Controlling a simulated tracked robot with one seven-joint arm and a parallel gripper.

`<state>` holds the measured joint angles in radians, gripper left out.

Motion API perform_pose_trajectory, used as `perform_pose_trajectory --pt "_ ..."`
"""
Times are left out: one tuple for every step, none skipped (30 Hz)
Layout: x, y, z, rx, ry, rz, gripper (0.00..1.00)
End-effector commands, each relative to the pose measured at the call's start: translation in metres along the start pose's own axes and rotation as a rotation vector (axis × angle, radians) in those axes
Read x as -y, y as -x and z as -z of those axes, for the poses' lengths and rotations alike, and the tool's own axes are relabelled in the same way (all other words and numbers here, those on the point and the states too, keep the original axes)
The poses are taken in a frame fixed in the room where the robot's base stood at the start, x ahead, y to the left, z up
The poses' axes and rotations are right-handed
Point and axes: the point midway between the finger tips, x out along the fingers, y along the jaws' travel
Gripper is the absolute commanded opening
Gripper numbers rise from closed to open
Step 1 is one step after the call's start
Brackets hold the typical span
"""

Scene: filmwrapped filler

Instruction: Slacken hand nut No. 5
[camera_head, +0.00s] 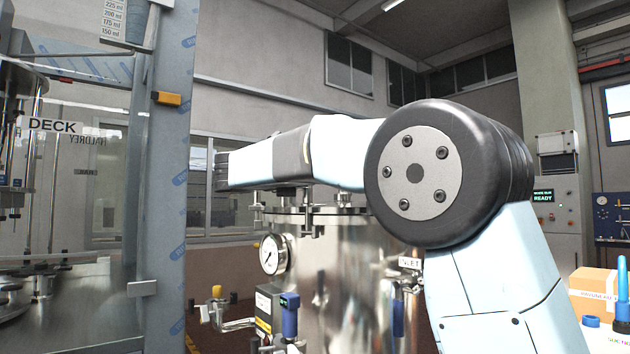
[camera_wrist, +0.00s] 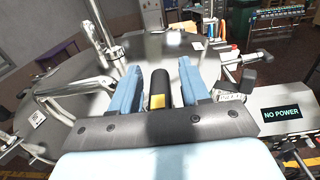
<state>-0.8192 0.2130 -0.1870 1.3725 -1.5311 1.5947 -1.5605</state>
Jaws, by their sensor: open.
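My gripper (camera_wrist: 157,80) is open in the wrist view, its two blue fingers spread above the round steel lid (camera_wrist: 75,85) of a vessel. A black upright cylinder with a yellow band (camera_wrist: 158,88) shows between the fingers; I cannot tell whether it touches them or is a hand nut. Clamp fittings stand around the lid rim, one at the right (camera_wrist: 238,60). Small white tags lie on the lid, one at the left (camera_wrist: 37,118), but their numbers are unreadable, so I cannot pick out hand nut No. 5. The steel vessel (camera_head: 340,265) stands below my arm in the head view.
A glazed machine frame (camera_head: 170,200) stands at the left. An orange box (camera_head: 597,282) is at the right. A "NO POWER" display (camera_wrist: 282,114) is right of the gripper.

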Motion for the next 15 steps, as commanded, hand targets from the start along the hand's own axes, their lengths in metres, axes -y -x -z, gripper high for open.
perform_pose_trajectory --pt "0.0002 -0.0019 0.0 0.0 0.0 0.001 0.46" --pt "0.0003 -0.0026 0.0 0.0 0.0 0.001 0.46" --pt "0.0002 -0.0031 0.0 0.0 0.0 0.001 0.46" --pt "0.0003 -0.0034 0.0 0.0 0.0 0.001 0.46" --pt "0.0002 -0.0034 0.0 0.0 0.0 0.001 0.46" --pt "0.0003 -0.0035 0.0 0.0 0.0 0.001 0.46" --pt "0.0002 -0.0034 0.0 0.0 0.0 0.001 0.46" --pt "0.0002 -0.0034 0.0 0.0 0.0 0.001 0.46" --pt "0.0003 -0.0034 0.0 0.0 0.0 0.001 0.46" --pt "0.0002 -0.0034 -0.0001 0.0 0.0 0.001 0.46" --pt "0.0003 -0.0034 -0.0001 0.0 0.0 0.001 0.43" --pt "0.0003 -0.0034 -0.0001 0.0 0.0 0.001 0.39" --pt "0.0003 -0.0034 -0.0001 0.0 0.0 0.001 0.36" --pt "0.0003 -0.0034 -0.0001 0.0 0.0 0.001 0.33" --pt "0.0003 -0.0034 -0.0001 0.0 0.0 0.001 0.29"
